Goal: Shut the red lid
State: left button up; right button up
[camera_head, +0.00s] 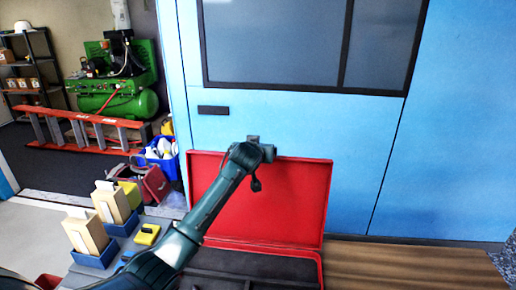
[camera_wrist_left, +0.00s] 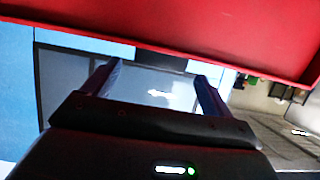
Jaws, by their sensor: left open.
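The red lid (camera_head: 287,205) stands raised at the back of a red case, in front of the blue wall. The case's dark open inside (camera_head: 250,265) shows below it, partly behind my left arm. My left gripper (camera_head: 262,147) is at the lid's top edge, toward its middle; its fingers are hidden in the head view. In the left wrist view my left gripper (camera_wrist_left: 158,85) has its two fingers apart with nothing between them. The red lid's edge (camera_wrist_left: 200,50) runs across the top of that view, close to the fingers. I cannot tell whether they touch. My right gripper is not in view.
The case rests on a wooden surface (camera_head: 410,265), clear to its right. Left of my arm are boxes in blue bins (camera_head: 95,240), a yellow item (camera_head: 146,235) and a red bag (camera_head: 152,185). A blue wall (camera_head: 370,130) stands close behind the lid.

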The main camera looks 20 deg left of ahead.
pick_arm(q)
jog(key=shift+x, duration=1.9)
jog(key=shift+s, duration=0.1)
jog(key=c, duration=1.4)
